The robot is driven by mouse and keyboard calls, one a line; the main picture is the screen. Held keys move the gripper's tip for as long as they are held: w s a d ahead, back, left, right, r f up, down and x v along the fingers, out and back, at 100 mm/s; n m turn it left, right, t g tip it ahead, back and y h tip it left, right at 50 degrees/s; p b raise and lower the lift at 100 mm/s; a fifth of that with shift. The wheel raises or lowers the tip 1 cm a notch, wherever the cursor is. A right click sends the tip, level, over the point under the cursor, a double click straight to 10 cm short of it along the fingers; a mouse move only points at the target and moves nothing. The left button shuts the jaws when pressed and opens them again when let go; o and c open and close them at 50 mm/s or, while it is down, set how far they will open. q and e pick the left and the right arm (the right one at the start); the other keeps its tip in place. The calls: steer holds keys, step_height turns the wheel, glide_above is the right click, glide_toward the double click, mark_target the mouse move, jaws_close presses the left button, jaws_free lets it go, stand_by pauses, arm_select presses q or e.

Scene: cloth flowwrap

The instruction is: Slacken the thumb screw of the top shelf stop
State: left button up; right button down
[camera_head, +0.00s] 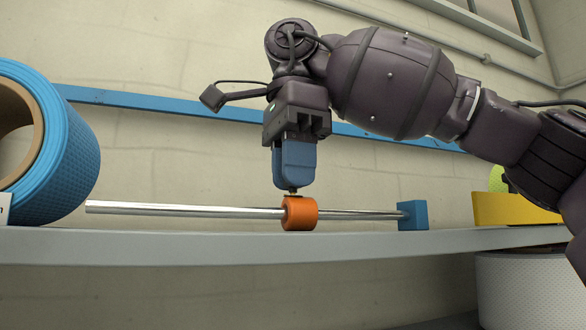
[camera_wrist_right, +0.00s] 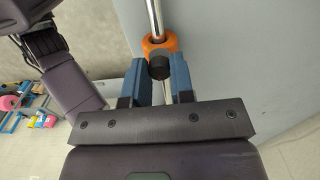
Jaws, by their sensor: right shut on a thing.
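The orange shelf stop (camera_head: 299,213) is a collar around a shiny metal rod (camera_head: 180,209) above the top shelf (camera_head: 180,247). Its thumb screw (camera_wrist_right: 159,66) has a black knob in the right wrist view. The collar (camera_wrist_right: 153,41) also shows in the right wrist view, just beyond the fingertips. My left gripper is not in view.
A big blue roll (camera_head: 75,150) stands at the left, close to the rod's free end. A blue block (camera_head: 412,215) holds the rod's right end. A yellow piece (camera_head: 512,209) sits further right. A blue rail (camera_head: 170,103) runs along the wall behind.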

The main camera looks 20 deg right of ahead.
steer(key=shift+n, duration=0.7)
steer(key=c, duration=1)
jaws_free()
steer(key=shift+r, duration=0.1)
steer(key=shift+r, duration=5.2)
